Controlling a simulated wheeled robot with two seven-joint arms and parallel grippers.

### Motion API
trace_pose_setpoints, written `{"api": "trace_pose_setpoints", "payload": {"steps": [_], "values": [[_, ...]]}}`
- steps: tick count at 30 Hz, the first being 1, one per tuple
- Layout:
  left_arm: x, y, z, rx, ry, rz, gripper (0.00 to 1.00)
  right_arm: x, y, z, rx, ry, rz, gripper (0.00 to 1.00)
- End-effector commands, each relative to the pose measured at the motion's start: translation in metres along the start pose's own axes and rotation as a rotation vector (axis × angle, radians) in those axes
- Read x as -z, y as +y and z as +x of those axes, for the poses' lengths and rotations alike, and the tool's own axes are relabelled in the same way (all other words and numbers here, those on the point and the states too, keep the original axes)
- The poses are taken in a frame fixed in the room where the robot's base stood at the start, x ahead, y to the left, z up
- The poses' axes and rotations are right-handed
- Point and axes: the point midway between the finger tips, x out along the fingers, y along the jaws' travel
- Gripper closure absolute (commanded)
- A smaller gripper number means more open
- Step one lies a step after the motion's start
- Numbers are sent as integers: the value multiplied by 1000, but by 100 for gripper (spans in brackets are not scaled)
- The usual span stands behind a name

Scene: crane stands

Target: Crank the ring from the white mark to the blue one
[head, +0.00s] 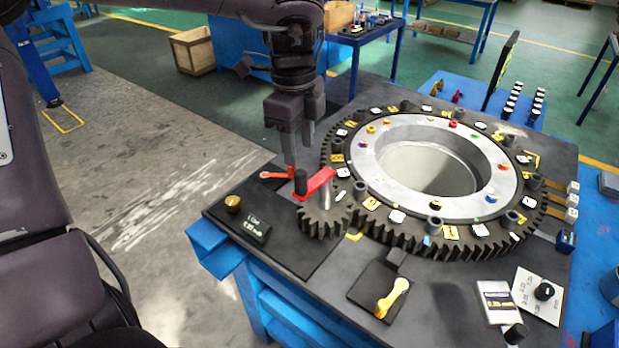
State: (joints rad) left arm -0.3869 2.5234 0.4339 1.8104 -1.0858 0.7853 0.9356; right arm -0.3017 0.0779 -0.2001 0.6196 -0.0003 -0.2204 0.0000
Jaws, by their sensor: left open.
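The large dark toothed ring (400,232) lies flat on the bench around a pale metal hub (367,165). It carries several white and yellow labels and dark pegs. A small pinion (322,222) meshes with its near left edge. On the pinion sits a red crank arm (319,184) with an upright black handle (301,182) at its left end. A small blue mark (427,241) shows at the ring's near edge; which white label is the white mark I cannot tell. My left gripper (299,155) is open, pointing down just above and behind the handle, apparently apart from it. My right gripper is not seen.
A red-orange lever (277,174) lies just left of the handle. A yellow lever on a black plate (393,298), a small display (254,229) and a dial card (540,296) are near the front. A thin dark upright panel (501,72) stands behind the ring.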

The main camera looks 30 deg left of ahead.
Motion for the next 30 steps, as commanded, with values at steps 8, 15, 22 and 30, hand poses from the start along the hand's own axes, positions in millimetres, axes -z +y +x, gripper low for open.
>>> {"api": "trace_pose_setpoints", "payload": {"steps": [8, 15, 22, 30], "values": [[6, 10, 21, -33, -38, 7, 55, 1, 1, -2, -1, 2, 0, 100], [4, 10, 58, -29, -35, 8, 55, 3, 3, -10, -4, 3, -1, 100], [4, 10, 77, -26, -35, 7, 55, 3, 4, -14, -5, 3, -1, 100], [4, 10, 79, -24, -35, 7, 56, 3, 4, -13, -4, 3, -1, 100]]}}
